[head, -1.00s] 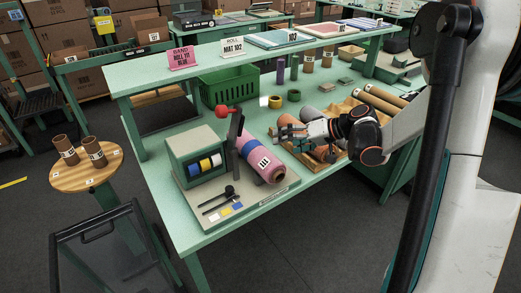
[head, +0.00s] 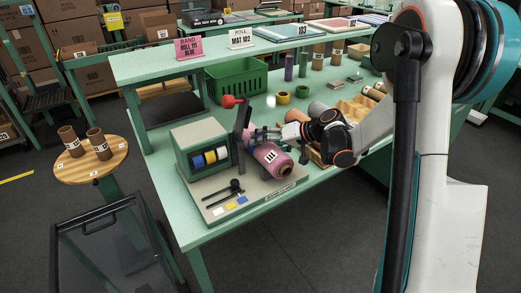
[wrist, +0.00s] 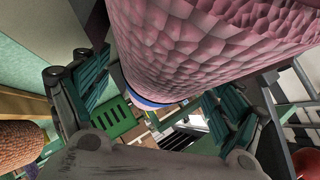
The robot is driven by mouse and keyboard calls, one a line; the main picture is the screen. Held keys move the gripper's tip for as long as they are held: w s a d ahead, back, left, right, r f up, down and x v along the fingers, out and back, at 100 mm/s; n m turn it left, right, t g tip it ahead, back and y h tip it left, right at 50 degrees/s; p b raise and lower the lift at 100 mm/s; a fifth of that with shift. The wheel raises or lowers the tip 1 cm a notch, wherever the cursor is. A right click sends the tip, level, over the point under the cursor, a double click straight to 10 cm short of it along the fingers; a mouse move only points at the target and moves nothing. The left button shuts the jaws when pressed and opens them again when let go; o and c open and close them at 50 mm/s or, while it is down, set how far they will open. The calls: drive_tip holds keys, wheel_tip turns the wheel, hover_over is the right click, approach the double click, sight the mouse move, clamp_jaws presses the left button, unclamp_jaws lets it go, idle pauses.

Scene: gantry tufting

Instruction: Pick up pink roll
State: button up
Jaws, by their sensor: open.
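The pink roll (head: 270,159), with a white label and a blue band partly visible at its far end, lies on the grey base of the green banding unit (head: 201,147). My gripper (head: 283,137) is at the roll's right side in the head view, partly hidden by the wrist. In the wrist view the roll (wrist: 215,35) is large and close across the top, with its textured pink surface in front of the open fingers (wrist: 155,105). One finger shows on each side of the picture. Contact between finger pads and roll cannot be told.
A lever with a red knob (head: 229,101) stands right behind the roll. Dark tools and coloured tabs lie on the base front. A green crate (head: 236,79) and small rolls stand farther back. A wooden tray (head: 354,108) with rolls is to the right. An overhead shelf spans the bench.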

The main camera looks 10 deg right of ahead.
drive_tip(key=shift+x, duration=1.05)
drive_tip(key=shift+d, duration=0.1)
drive_tip(key=c, duration=1.4)
